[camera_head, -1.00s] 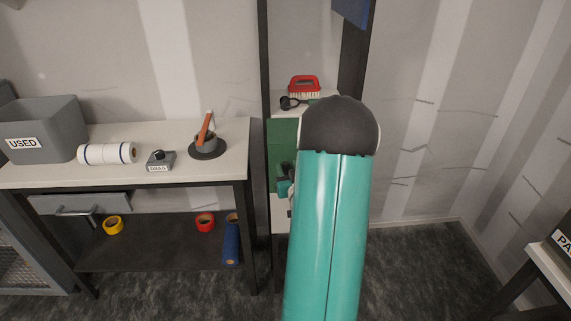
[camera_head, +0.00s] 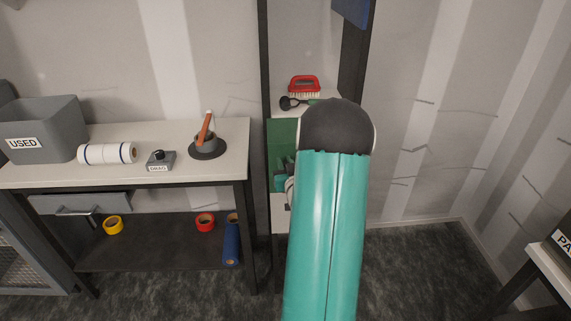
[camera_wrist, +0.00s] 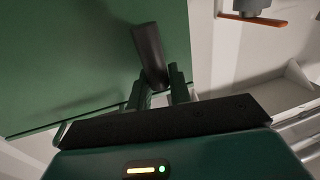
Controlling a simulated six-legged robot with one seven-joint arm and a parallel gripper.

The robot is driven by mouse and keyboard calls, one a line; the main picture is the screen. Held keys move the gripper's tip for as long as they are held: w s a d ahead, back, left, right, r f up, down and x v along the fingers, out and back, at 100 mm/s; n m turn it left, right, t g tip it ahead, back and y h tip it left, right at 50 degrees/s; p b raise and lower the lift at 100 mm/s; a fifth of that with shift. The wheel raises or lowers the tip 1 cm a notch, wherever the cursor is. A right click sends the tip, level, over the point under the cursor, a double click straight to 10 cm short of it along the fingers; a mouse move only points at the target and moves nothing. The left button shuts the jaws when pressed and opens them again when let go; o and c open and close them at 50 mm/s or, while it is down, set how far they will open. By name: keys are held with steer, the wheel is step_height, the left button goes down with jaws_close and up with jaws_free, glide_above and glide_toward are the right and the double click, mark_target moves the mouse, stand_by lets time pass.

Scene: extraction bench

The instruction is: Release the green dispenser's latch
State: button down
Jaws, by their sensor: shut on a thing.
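The green dispenser (camera_head: 283,132) is on the tall dark-framed stand in the head view, partly hidden behind my arm. Its flat green face (camera_wrist: 70,55) fills the upper left of the wrist view. A dark grey lever, which looks like the latch (camera_wrist: 148,48), sticks out from that face, tilted a little. My gripper (camera_wrist: 160,92) is shut on the lower end of this latch, one finger on each side. In the head view my gripper (camera_head: 281,174) is in front of the dispenser's lower part, mostly hidden by my arm.
A red brush (camera_head: 304,87) and a dark round-ended tool (camera_head: 291,103) lie on the shelf above the dispenser. Left is a workbench (camera_head: 110,178) with a grey USED bin (camera_head: 62,128), a white roll (camera_head: 107,153) and a small labelled box (camera_head: 160,161). Open floor lies right.

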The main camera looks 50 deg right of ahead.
steer(key=shift+a+n, duration=0.1)
steer(key=shift+n, duration=0.2)
steer(key=n+g, duration=0.1)
steer(key=n, duration=0.2)
steer(key=w+a+f+n, duration=0.1)
steer(key=n, duration=0.2)
steer(key=w+a+n+g, duration=0.1)
steer(key=n, duration=0.2)
steer(key=shift+w+f+n+g, duration=0.25)
steer(key=shift+f+n+g, duration=0.05)
steer(key=shift+f+n, duration=0.1)
steer(key=n, duration=0.1)
steer(key=f+n, duration=0.1)
steer(key=shift+w+a+n+g, duration=0.2)
steer(key=shift+n+g, duration=0.1)
steer(key=shift+n, duration=0.1)
steer(key=shift+f+n+g+h, duration=0.2)
steer(key=shift+f+n+h, duration=0.1)
steer(key=shift+n, duration=0.3)
steer(key=shift+f+n+g+h, duration=0.2)
steer(key=shift+n+h, duration=0.1)
steer(key=shift+n, duration=0.3)
steer(key=shift+s, duration=0.1)
steer(key=c, duration=1.3)
jaws_free()
steer(key=shift+c, duration=0.2)
